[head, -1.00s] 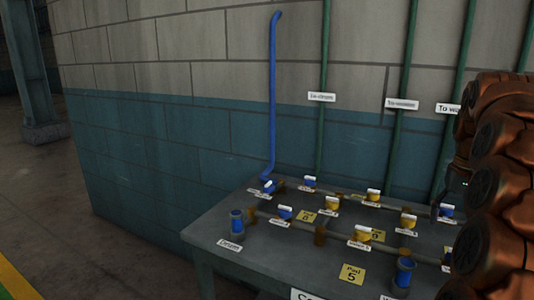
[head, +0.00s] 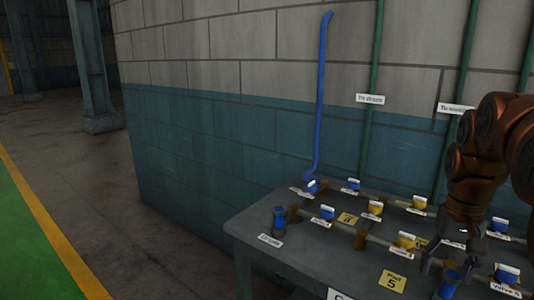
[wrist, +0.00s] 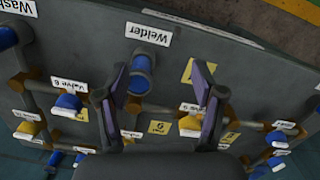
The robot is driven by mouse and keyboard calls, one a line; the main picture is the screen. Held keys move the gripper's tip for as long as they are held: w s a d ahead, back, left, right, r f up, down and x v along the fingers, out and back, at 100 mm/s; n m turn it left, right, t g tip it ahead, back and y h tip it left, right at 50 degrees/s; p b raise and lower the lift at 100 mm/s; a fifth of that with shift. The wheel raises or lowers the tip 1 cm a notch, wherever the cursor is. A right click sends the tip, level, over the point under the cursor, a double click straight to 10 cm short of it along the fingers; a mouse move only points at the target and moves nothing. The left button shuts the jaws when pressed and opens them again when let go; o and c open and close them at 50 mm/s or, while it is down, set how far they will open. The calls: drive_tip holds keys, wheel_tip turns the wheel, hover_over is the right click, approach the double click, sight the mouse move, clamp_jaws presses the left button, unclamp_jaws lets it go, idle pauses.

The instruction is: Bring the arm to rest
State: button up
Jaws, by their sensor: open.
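My orange arm (head: 486,150) reaches in from the right edge of the head view. My gripper (head: 446,264) points down over the right part of the grey table (head: 255,225). In the wrist view my gripper (wrist: 160,85) has its two purple-padded fingers spread wide with nothing between them. A blue cylinder (wrist: 141,75) by the "Welder" label (wrist: 149,34) shows in the gap between the fingers, below them. I cannot tell the exact height of the fingertips above the table.
Pipes with blue-handled (head: 323,213) and yellow-handled valves (head: 375,208) cover the table. A blue cup (head: 279,218) stands at its left. A blue pipe (head: 320,95) and green pipes (head: 372,110) run up the wall (head: 200,120). Open floor (head: 95,210) lies left.

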drive_tip(key=s+a+f+n+g, duration=0.1)
drive_tip(key=s+a+f+n, duration=0.1)
drive_tip(key=s+a+f, duration=0.75)
drive_tip(key=s+a+f+n+g, duration=0.15)
drive_tip(key=s+a+f, duration=0.4)
drive_tip(key=s, duration=0.75)
wheel_tip(320, 180, up, 18)
drive_tip(key=w+a+t+p, duration=0.1)
drive_tip(key=p, duration=1.4)
drive_tip(key=shift+a+n+t, duration=0.3)
drive_tip(key=shift+n+t, duration=0.05)
drive_tip(key=shift+f, duration=0.15)
